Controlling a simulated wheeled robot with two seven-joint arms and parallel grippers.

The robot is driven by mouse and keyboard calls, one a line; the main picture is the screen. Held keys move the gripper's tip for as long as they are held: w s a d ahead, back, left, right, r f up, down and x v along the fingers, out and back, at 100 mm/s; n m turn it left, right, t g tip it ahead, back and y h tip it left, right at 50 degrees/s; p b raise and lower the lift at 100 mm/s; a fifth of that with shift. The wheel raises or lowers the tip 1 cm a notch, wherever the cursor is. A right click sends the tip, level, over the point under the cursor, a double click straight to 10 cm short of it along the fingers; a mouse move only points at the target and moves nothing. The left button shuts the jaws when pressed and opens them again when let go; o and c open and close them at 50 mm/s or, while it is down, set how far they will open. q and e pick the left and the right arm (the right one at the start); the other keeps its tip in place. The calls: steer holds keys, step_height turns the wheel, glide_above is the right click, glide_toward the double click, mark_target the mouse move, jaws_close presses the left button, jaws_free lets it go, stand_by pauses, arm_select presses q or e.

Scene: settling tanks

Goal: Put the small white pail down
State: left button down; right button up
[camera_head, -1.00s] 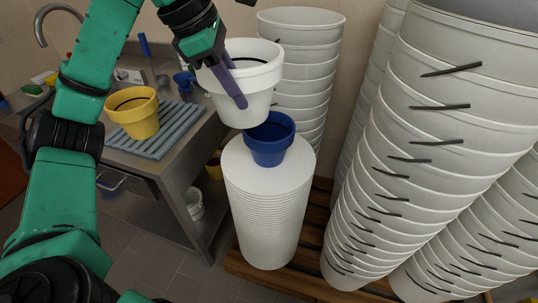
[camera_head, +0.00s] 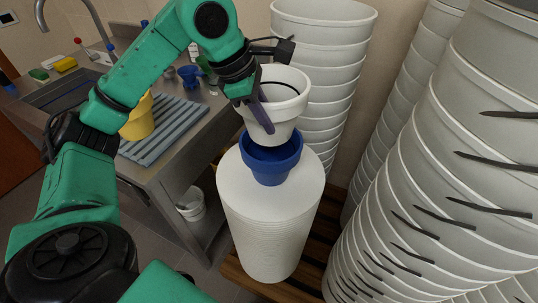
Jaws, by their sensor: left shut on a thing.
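The small white pail (camera_head: 283,110) hangs upright in my left gripper (camera_head: 266,115), whose purple fingers are shut on its wall. The pail is right above a blue pail (camera_head: 272,165), and its lower end overlaps the blue pail's opening in the picture. I cannot tell whether the two touch or whether the white pail's base is inside. My right gripper is not in view.
A yellow pail (camera_head: 137,122) stands on a ribbed blue-grey mat (camera_head: 172,135) on the steel counter at left. Tall stacks of white buckets (camera_head: 420,215) stand close on the right and behind (camera_head: 325,50). The lid top has some bare room around the blue pail.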

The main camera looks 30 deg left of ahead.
mark_target(267, 163)
arm_select(q)
steer(key=f, duration=0.9)
steer(key=shift+w+f, duration=0.25)
steer(key=shift+f, duration=0.15)
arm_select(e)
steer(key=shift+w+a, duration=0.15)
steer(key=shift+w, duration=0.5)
arm_select(q)
steer(key=shift+f, duration=0.3)
steer(key=shift+s+d+f+b, duration=0.1)
steer(key=shift+s+f+b, duration=0.2)
steer(key=shift+b, duration=0.35)
steer(key=c, duration=0.8)
jaws_free()
steer(key=shift+w+a+r+p, duration=0.1)
steer(key=shift+a+r+p, duration=0.1)
steer(key=shift+r+p, duration=0.55)
steer(key=v, duration=1.1)
steer(key=shift+w+r+b, duration=0.1)
steer(key=shift+r+b, duration=0.2)
steer(key=shift+b, duration=0.05)
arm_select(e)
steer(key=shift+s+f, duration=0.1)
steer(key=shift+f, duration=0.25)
